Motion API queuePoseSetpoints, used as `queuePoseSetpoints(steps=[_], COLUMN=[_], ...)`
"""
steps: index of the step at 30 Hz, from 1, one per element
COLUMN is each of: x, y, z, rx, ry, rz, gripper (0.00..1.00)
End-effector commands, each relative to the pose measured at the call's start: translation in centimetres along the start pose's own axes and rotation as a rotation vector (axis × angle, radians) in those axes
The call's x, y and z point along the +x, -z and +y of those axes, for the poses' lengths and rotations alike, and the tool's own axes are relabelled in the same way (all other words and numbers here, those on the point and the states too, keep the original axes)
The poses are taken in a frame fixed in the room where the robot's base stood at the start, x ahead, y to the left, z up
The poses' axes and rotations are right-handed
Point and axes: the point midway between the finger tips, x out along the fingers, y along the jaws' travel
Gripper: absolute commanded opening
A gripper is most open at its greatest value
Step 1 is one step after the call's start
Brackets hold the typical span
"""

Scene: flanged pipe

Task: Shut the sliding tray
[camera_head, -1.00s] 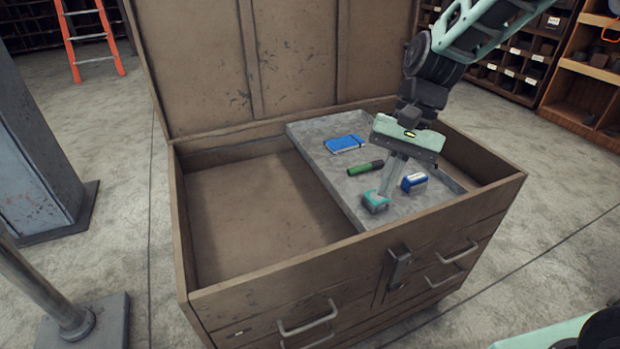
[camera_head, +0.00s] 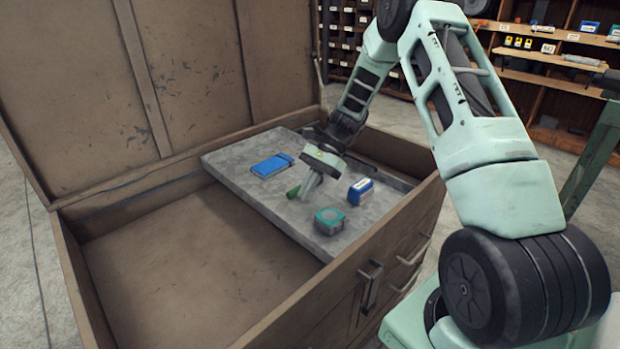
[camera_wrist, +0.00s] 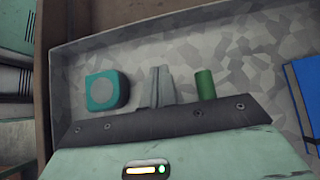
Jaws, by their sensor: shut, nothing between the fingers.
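The sliding tray (camera_head: 232,166) is a grey, mottled shallow tray set across the right part of the open brown chest (camera_head: 300,300). The chest's left part is uncovered. A blue flat case (camera_head: 272,166), a green cylinder (camera_head: 293,191), a blue-and-white box (camera_head: 360,191) and a teal tape measure (camera_head: 329,221) lie in the tray. My gripper (camera_head: 308,194) is shut and empty, pointing down over the tray beside the green cylinder. In the wrist view its fingers (camera_wrist: 159,80) are between the tape measure (camera_wrist: 106,90) and the green cylinder (camera_wrist: 205,84). Fingertip contact with the tray cannot be told.
The chest's lid (camera_head: 200,70) stands open at the back. Its front wall carries a latch (camera_head: 371,284) and drawer handles (camera_head: 413,250). The chest's left compartment (camera_head: 170,265) looks empty. Shelves (camera_head: 550,85) stand behind on the right.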

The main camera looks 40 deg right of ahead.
Motion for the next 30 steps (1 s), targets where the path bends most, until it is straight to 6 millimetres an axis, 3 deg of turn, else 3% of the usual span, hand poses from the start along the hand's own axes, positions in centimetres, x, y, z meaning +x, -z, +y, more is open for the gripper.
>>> queuePoseSetpoints(steps=[6,12,30], x=[4.5,6.1,6.9], y=[-0.2,-2.2,-3.0], z=[0.0,0.0,0.0], rx=[-0.002,-0.003,-0.002], ry=[-0.003,-0.001,-0.001], rz=[-0.002,0.001,0.001], gripper=[0.0,0.0,0.0])
